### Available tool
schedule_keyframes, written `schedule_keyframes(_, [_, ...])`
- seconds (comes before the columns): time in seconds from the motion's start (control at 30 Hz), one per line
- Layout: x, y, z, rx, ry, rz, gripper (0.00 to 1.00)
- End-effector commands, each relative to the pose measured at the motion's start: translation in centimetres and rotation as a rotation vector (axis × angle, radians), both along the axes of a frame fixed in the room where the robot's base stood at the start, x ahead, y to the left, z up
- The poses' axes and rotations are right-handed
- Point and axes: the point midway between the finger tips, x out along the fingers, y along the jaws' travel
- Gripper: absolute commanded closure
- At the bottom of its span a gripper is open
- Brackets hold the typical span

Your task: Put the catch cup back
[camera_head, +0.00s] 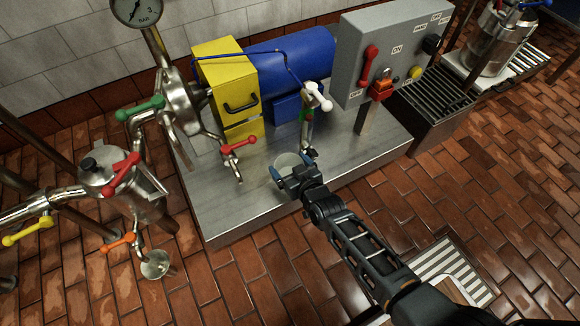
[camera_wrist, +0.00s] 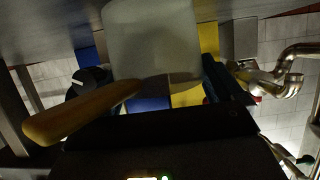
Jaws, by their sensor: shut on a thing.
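My gripper (camera_head: 291,167) is shut on the catch cup (camera_head: 287,159), a pale, translucent cup. One blue finger shows on each side of it. The cup is above the front part of the metal plinth (camera_head: 250,208); I cannot tell whether it touches the plinth. A sampling pipe with a white-handled valve (camera_head: 318,96) stands just behind and to the right of the cup. In the wrist view the cup (camera_wrist: 152,38) fills the upper middle, partly hidden by my gripper. I cannot see what is inside it.
A blue motor (camera_head: 285,66) and yellow housing (camera_head: 224,75) stand behind. A red-handled valve (camera_head: 239,146) is left of the cup. A grey control box (camera_head: 385,50) and dark grate (camera_head: 435,98) are to the right. Another small vessel (camera_head: 155,264) is at lower left.

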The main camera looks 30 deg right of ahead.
Motion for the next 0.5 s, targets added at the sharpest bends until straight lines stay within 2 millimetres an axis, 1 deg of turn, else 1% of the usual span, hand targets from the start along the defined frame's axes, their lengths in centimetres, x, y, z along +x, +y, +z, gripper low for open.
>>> schedule_keyframes(0.13, [0.00,0.00,-0.46,0.000,0.000,0.000,0.55])
schedule_keyframes(0.17, [0.00,0.00,-0.35,0.000,0.000,0.000,0.05])
schedule_keyframes(0.2, [0.00,0.00,-0.30,0.000,0.000,0.000,0.01])
schedule_keyframes(0.5, [-0.01,0.00,0.02,0.000,0.000,0.000,0.00])
